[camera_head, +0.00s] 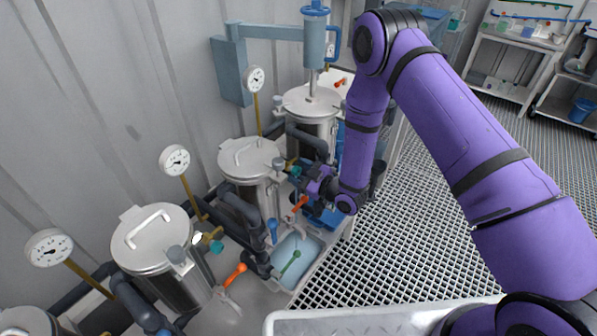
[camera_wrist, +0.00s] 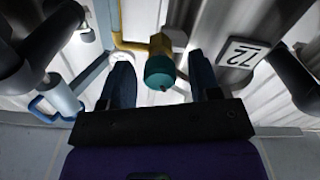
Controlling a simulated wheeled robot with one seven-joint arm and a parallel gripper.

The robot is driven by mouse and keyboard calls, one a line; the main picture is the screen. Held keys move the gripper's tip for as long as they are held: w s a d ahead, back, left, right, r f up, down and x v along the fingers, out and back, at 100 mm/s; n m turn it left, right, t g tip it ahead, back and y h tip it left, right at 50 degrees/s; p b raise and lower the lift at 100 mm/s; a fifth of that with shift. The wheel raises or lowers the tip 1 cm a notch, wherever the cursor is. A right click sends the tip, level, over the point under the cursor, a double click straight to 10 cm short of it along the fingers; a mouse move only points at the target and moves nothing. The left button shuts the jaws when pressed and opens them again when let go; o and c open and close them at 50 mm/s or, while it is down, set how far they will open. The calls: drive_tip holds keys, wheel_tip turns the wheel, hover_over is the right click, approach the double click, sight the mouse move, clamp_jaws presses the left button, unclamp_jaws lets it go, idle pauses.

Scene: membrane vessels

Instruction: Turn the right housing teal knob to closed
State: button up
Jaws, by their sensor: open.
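The teal knob (camera_wrist: 160,73) sits on a brass valve fitting (camera_wrist: 160,44) in the middle of the wrist view. My gripper (camera_wrist: 160,60) is open, with one dark finger on each side of the knob. Gaps show on both sides, so the fingers appear not to touch it. In the head view my gripper (camera_head: 304,176) is at the front of a steel housing (camera_head: 250,160), where a teal knob (camera_head: 295,171) shows partly beside it. Another teal knob (camera_head: 216,247) is on the housing (camera_head: 155,240) to the left. I cannot read the knob's setting.
Dark pipes flank both sides in the wrist view. Orange handles (camera_head: 235,274), a blue handle (camera_head: 272,230) and a basin (camera_head: 297,256) lie below my gripper. Gauges (camera_head: 174,159) stand along the wall. The grating (camera_head: 400,250) is clear.

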drive_tip(key=c, duration=0.9)
drive_tip(key=shift+m, duration=0.4)
drive_tip(key=m, duration=0.3)
drive_tip(key=shift+d+m, duration=0.1)
drive_tip(key=shift+m, duration=0.2)
drive_tip(key=m, duration=0.5)
drive_tip(key=shift+w+m, duration=0.1)
drive_tip(key=shift+m, duration=0.2)
drive_tip(key=m, duration=0.7)
drive_tip(key=shift+f, duration=0.1)
drive_tip(key=m, duration=0.6)
drive_tip(key=shift+m, duration=0.4)
